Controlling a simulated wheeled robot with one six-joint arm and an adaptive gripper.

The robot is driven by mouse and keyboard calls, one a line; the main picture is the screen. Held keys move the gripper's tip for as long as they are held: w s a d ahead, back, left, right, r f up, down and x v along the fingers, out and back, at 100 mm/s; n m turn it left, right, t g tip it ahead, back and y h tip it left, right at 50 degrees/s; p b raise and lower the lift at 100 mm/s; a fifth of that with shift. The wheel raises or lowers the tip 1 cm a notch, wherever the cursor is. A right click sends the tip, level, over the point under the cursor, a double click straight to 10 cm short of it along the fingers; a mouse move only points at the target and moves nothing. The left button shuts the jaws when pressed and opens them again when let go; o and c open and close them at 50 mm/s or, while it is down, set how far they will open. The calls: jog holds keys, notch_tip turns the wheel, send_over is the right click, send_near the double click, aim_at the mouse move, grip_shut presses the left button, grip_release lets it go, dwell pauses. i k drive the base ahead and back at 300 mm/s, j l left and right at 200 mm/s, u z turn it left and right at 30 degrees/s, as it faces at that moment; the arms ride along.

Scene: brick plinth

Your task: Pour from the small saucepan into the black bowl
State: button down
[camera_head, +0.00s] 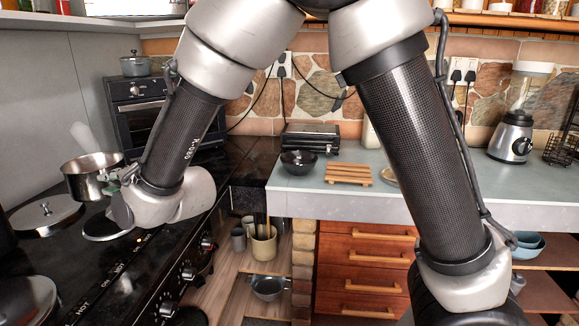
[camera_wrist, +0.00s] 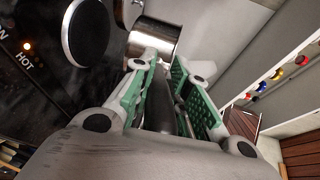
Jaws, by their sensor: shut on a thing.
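The small saucepan (camera_head: 92,182) is a shiny metal pan above the stove at the left in the head view. It looks roughly upright, and a pale upright shape shows at its rim. My gripper (camera_head: 122,180) is shut on its handle. In the wrist view the green-padded fingers of my gripper (camera_wrist: 163,78) are on both sides of the dark handle, with the metal wall of the saucepan (camera_wrist: 157,38) beyond. The pan's contents cannot be made out. The black bowl (camera_head: 299,162) stands on the grey counter, well to the right of my gripper.
The black stove (camera_head: 135,275) carries a lidded pan (camera_head: 47,214) below the saucepan and another at the front left. A wooden rack (camera_head: 349,174) stands right of the bowl, and a dark flat appliance (camera_head: 311,138) behind it. A blender (camera_head: 512,136) stands at the far right.

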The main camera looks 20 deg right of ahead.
aim_at(299, 165)
jog(key=i+l+z, duration=0.15)
jog(key=l, duration=0.2)
jog(key=l+z, duration=0.15)
jog(key=l, duration=0.2)
jog(key=i+l+z, duration=0.15)
jog(key=l, duration=0.15)
jog(key=i+l+z, duration=0.15)
jog(key=l, duration=0.15)
